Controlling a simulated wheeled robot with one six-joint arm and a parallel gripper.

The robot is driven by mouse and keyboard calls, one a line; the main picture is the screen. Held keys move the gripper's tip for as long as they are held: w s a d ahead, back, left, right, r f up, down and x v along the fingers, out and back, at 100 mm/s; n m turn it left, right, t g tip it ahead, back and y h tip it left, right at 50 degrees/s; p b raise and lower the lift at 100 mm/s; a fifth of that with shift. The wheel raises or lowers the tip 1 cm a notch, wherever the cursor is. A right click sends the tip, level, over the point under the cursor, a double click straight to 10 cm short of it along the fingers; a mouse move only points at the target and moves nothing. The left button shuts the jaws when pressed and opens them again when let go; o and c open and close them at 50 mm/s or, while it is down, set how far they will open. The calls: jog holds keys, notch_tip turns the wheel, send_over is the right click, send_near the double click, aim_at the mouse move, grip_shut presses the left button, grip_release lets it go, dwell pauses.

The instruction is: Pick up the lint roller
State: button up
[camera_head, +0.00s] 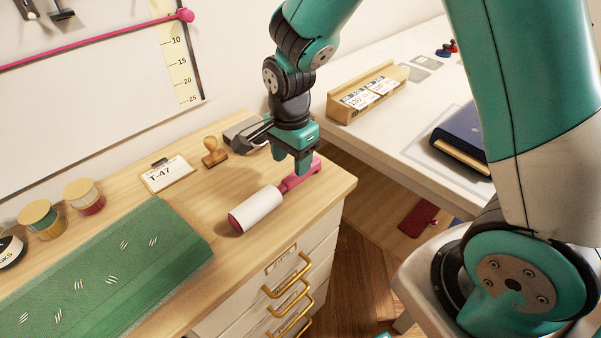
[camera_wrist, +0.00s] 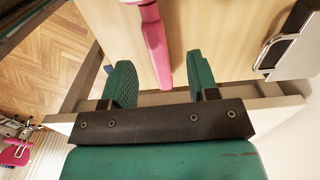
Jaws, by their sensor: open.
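The lint roller (camera_head: 258,208) lies on the wooden top of the drawer cabinet, with a white roll and a pink handle (camera_head: 301,176) pointing to the back right. My gripper (camera_head: 300,168) hangs over the handle end, fingers pointing down. In the wrist view the pink handle (camera_wrist: 154,45) shows between and beyond the two green fingers of my gripper (camera_wrist: 160,82). The fingers are apart, with nothing held between them. The gripper hides part of the handle in the head view.
A rubber stamp (camera_head: 214,153), a T-47 card (camera_head: 167,174) and a grey-black object (camera_head: 243,131) stand behind the roller. Green folded cloth (camera_head: 110,270) and spools (camera_head: 84,196) lie left. The cabinet's right edge (camera_head: 345,185) is close to the handle. A white table (camera_head: 395,140) stands right.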

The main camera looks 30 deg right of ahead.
aim_at(290, 178)
jog(key=f, duration=0.3)
jog(key=s+a+f, duration=0.1)
jog(key=f, duration=0.1)
jog(key=shift+f+p, duration=0.3)
jog(key=shift+p, duration=0.05)
jog(key=shift+w, duration=0.1)
grip_shut()
